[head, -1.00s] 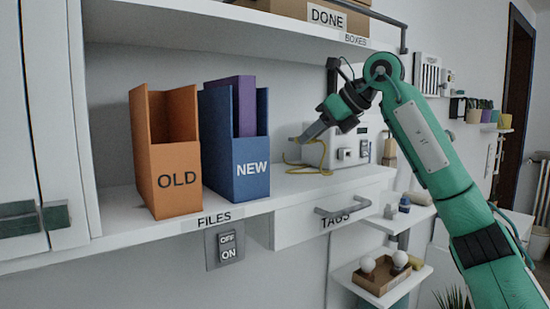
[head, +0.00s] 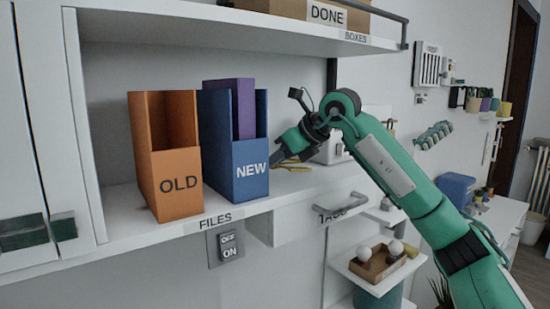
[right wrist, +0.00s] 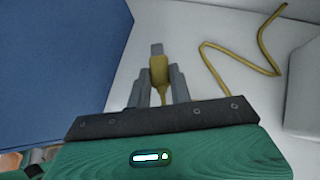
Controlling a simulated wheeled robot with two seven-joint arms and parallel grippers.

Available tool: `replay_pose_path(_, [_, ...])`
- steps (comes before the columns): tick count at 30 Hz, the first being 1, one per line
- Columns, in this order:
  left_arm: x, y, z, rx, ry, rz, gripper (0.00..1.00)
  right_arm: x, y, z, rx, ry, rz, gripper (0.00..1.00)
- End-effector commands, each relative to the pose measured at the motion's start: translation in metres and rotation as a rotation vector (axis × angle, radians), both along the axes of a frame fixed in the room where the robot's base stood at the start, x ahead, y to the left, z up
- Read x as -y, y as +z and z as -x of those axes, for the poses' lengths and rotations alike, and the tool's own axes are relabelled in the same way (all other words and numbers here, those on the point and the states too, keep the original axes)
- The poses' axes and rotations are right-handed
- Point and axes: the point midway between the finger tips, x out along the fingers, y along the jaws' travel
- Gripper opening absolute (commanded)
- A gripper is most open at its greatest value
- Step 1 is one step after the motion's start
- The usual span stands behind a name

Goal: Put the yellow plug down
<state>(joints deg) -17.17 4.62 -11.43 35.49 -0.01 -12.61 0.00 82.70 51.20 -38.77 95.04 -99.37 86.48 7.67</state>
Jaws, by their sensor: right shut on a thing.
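The yellow plug (right wrist: 159,70) is between the fingers of my right gripper (right wrist: 159,88), which is shut on it. Its grey tip points away from the gripper. Its yellow cable (right wrist: 240,62) lies in bends over the white shelf to the right in the right wrist view. In the head view my right gripper (head: 277,157) is low over the shelf, just right of the blue NEW file box (head: 251,178). The plug itself is hard to make out there. I cannot tell whether it touches the shelf. My left gripper is not in view.
The blue box also fills the left of the right wrist view (right wrist: 55,60). An orange OLD file box (head: 177,186) stands left of it. A white device (head: 332,150) stands behind my arm. The shelf's front strip (head: 290,190) is clear, above the TABS drawer (head: 300,222).

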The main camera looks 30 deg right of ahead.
Motion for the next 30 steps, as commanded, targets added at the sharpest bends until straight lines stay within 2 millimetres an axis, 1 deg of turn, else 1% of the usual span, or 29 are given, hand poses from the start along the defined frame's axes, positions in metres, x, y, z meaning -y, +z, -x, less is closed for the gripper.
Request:
replay_pose_path(1, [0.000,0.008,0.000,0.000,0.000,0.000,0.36,-0.001,0.001,-0.001,-0.001,0.001,0.000,0.00])
replay_pose_path(3, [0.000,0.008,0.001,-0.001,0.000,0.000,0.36,-0.002,-0.002,-0.002,0.000,0.001,-0.001,0.00])
replay_pose_path(11, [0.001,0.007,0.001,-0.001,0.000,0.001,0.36,-0.003,-0.004,-0.002,0.001,0.000,-0.001,0.00])
replay_pose_path(22, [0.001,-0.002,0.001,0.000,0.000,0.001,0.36,-0.002,-0.016,-0.002,0.001,0.000,-0.001,0.00])
replay_pose_path(26, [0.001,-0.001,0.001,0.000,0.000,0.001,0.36,-0.002,-0.016,-0.002,0.001,0.000,-0.001,0.00])
replay_pose_path(27, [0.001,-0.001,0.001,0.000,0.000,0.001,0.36,-0.002,-0.016,-0.002,0.000,0.000,0.000,0.25])
replay_pose_path(30, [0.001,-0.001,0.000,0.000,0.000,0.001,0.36,-0.002,-0.017,-0.002,0.000,0.000,0.000,0.43])
